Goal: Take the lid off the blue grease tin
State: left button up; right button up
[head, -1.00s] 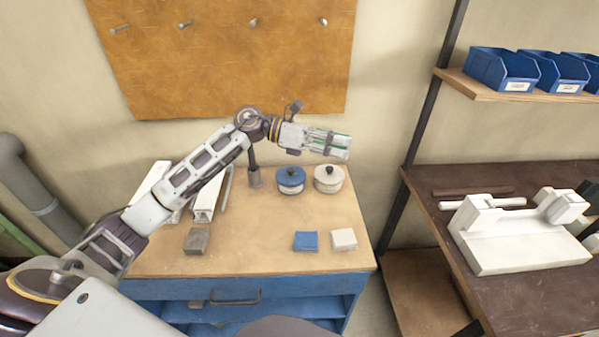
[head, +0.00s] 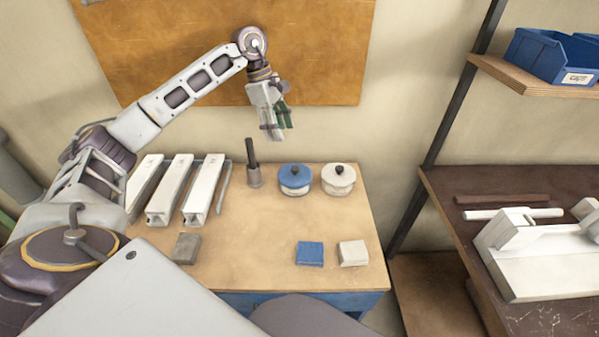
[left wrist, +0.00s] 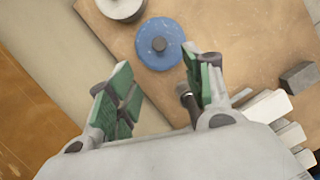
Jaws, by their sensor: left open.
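The blue grease tin (head: 295,181) stands upright at the back of the wooden bench, with its blue lid on and a dark knob on top. In the left wrist view the blue lid (left wrist: 160,44) shows from above, beyond the fingertips. My left gripper (head: 278,134) is open and empty, pointing down, above and slightly left of the tin. It also shows in the left wrist view (left wrist: 158,75), with green finger pads apart and nothing between them. My right gripper is not in view.
A white-lidded tin (head: 338,180) stands close to the right of the blue one. A dark upright tool in a holder (head: 253,170) stands to its left, near white profiles (head: 204,192). A blue block (head: 310,253), a white block (head: 353,252) and a grey block (head: 186,248) lie in front.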

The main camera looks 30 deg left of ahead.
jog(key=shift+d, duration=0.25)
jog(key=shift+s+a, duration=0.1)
